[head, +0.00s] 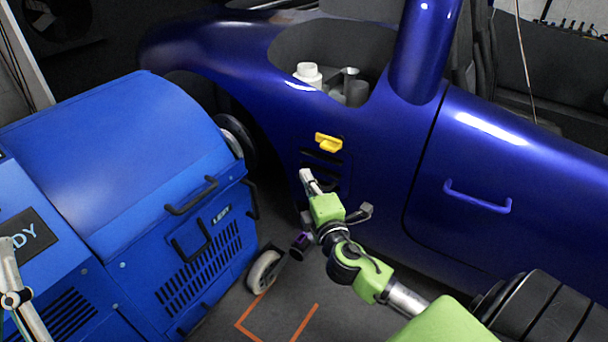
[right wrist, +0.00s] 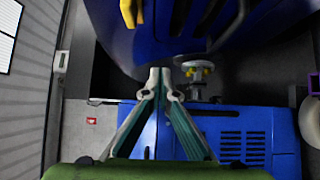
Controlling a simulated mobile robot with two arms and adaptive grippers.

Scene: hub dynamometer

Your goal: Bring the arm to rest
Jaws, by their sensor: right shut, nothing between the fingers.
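My right arm reaches in from the lower right in the head view. Its green-bodied gripper (head: 306,177) hangs in front of the dark blue car's side (head: 370,170), just below a yellow handle (head: 328,142). In the right wrist view the two fingertips of this gripper (right wrist: 159,80) meet, with nothing between them. The yellow handle also shows at the top of that view (right wrist: 128,12), apart from the fingers. At the left edge of the head view, a grey metal linkage (head: 12,298) looks like part of my left gripper; most of it is cut off.
A blue dynamometer cabinet (head: 130,150) with black handles stands at left, close to the car. A caster wheel (head: 264,272) and orange floor marks (head: 262,332) lie between them. A white bottle (head: 308,74) stands in the car's opening. The car's door handle (head: 478,198) sticks out at right.

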